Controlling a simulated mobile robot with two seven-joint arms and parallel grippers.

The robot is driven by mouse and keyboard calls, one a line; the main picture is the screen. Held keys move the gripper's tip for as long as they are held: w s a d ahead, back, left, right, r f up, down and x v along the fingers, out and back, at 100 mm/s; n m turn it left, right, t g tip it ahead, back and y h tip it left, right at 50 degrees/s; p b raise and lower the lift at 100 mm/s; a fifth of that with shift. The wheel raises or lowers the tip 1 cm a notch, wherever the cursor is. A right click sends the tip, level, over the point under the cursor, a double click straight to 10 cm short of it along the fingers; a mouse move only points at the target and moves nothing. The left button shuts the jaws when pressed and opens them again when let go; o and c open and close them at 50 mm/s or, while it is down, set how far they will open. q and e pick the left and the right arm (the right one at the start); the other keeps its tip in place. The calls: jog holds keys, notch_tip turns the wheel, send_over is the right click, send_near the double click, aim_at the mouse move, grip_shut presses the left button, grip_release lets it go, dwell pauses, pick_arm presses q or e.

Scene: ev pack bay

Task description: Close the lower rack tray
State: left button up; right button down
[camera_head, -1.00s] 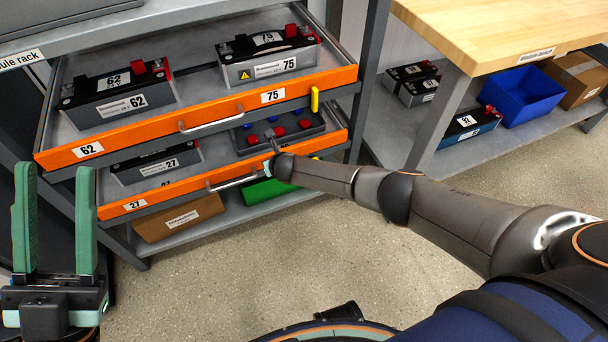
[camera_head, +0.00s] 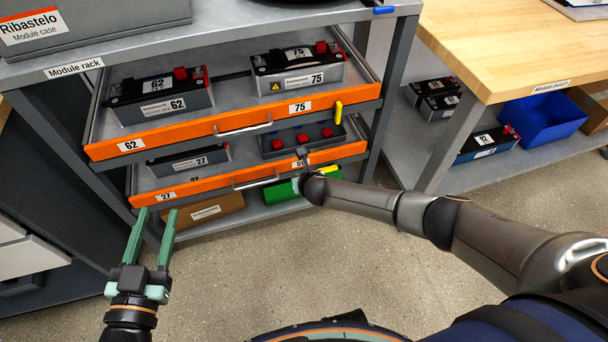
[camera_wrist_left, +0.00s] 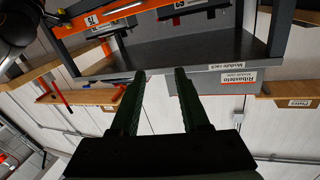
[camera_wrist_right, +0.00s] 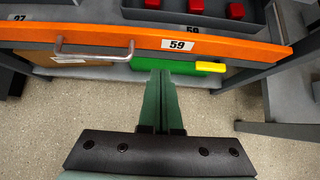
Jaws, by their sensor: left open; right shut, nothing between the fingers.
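The lower rack tray has an orange front (camera_head: 215,184) with a bar handle (camera_head: 255,180) and stands partly out of the module rack (camera_head: 372,132). It holds a module marked 27 (camera_head: 187,163) and a dark module with red caps (camera_head: 300,138). My right gripper (camera_wrist_right: 160,74) is shut and empty, its tips at the tray front just below the 59 label (camera_wrist_right: 177,45), right of the handle. In the head view it partly hides that label; contact is unclear. My left gripper (camera_head: 155,212) is open and empty, in front of the tray's left end.
The upper tray (camera_head: 240,121), holding modules 62 and 75, is also out, above the lower one. A cardboard box (camera_head: 212,209) and green bin (camera_head: 282,192) lie on the shelf below. A wooden bench (camera_head: 500,50) stands right. The floor (camera_head: 240,275) in front is clear.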

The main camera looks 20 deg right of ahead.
pick_arm(q)
jog(key=s+f+n+g+y+p, duration=0.1)
jog(key=s+f+g, duration=0.2)
jog(key=f, duration=0.5)
jog(key=s+f+n+g+p, duration=0.1)
jog(key=s+f+g, duration=0.3)
jog(key=f, duration=0.4)
jog(key=shift+s+f+g+y+p, duration=0.25)
jog(key=shift+g+y+p, duration=0.15)
jog(key=shift+g, duration=0.1)
pick_arm(e)
jog(key=shift+v, duration=2.35)
jog(key=shift+s, duration=0.1)
